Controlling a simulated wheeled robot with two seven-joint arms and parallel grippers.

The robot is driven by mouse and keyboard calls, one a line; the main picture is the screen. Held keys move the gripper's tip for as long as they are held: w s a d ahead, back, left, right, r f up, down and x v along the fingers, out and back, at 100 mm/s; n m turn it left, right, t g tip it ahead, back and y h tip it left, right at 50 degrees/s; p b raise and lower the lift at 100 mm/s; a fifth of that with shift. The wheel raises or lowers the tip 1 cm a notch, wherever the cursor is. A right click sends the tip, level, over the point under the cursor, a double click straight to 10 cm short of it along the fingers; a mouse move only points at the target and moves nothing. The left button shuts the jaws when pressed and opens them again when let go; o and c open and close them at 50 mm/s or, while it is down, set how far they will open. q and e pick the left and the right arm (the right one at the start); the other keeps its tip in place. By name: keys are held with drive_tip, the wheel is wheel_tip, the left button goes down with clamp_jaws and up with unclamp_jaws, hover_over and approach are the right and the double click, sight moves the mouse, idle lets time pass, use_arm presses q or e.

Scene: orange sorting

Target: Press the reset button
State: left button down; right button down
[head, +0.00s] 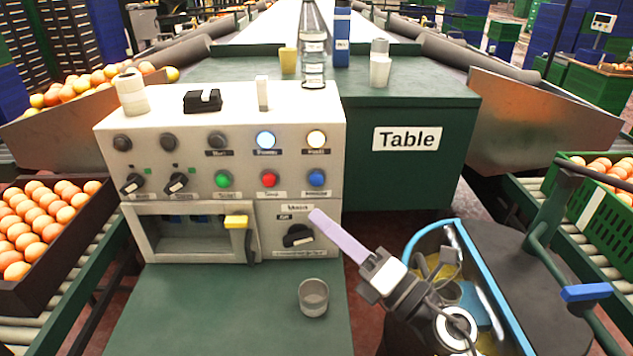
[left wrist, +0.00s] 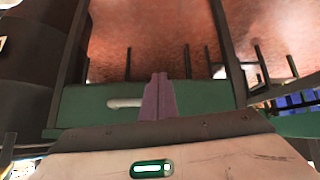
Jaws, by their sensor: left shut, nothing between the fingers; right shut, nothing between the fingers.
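A white control panel (head: 185,210) stands at the centre of the head view. Its lower button row has a green button (head: 222,179), a red button (head: 268,179) and a blue button (head: 317,178). The small labels under them are too blurred to read, so I cannot tell which is reset. My right gripper (head: 314,216) is shut and empty, its purple fingers in front of the panel's right edge, a little below the blue button and apart from it. My left gripper (left wrist: 157,82) is shut and empty in the left wrist view, over a reddish floor; the head view does not show it.
A blue-rimmed bin (head: 412,238) lies beneath my right arm.

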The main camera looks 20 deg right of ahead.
sight(316, 179)
drive_tip(key=w+d+b, duration=0.1)
drive_tip(key=w+d, duration=0.1)
drive_tip(key=w, duration=0.5)
drive_tip(key=shift+w, duration=0.2)
drive_tip(key=shift+w+d, duration=0.1)
idle(1.8)
drive_tip(key=shift+w+d, duration=0.1)
drive_tip(key=shift+w, duration=0.2)
drive_tip(key=shift+w+d, duration=0.15)
drive_tip(key=shift+w, duration=0.4)
idle(0.7)
drive_tip(key=shift+s, duration=0.1)
drive_tip(key=shift+s+a, duration=0.25)
drive_tip(key=shift+s, duration=0.6)
